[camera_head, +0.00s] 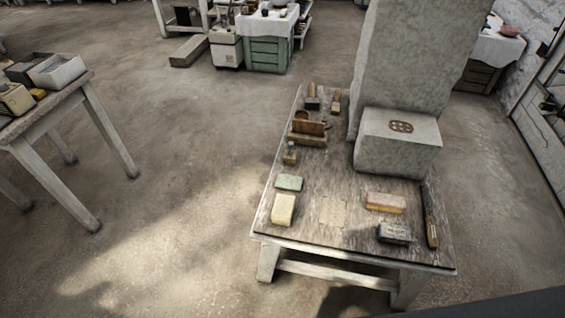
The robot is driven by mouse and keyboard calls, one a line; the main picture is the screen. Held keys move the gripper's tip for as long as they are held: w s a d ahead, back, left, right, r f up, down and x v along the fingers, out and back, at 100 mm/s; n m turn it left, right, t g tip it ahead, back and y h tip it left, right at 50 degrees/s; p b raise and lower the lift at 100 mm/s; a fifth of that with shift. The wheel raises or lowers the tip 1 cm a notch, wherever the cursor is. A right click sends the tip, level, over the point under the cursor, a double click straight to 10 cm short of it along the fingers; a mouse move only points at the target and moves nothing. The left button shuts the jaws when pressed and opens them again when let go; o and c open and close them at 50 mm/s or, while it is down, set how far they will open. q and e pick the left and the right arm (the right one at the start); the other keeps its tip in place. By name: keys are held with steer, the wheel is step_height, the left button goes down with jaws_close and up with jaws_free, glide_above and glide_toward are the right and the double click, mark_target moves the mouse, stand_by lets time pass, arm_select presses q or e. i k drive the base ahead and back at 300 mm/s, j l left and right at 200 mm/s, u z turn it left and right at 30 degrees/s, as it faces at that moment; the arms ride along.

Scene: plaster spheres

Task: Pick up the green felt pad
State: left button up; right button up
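The green felt pad (289,183) is a small, flat, pale green block lying on the left side of the worn wooden table (345,244). It lies just behind a cream-coloured block (283,209), very close to it. In front of a small wooden-based item (290,158), its top is fully visible. Neither of my grippers shows in the head view.
A large grey stone block (398,143) and a tall stone slab (412,60) take up the table's back right. A pink-and-yellow block (385,202), a dark box (395,233) and a long tool (432,232) lie at right. Another table (50,118) stands left, with open floor between.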

mark_target(287, 182)
steer(key=i+j, duration=0.15)
steer(key=i, duration=0.35)
steer(key=i+j, duration=0.15)
steer(key=i, duration=0.35)
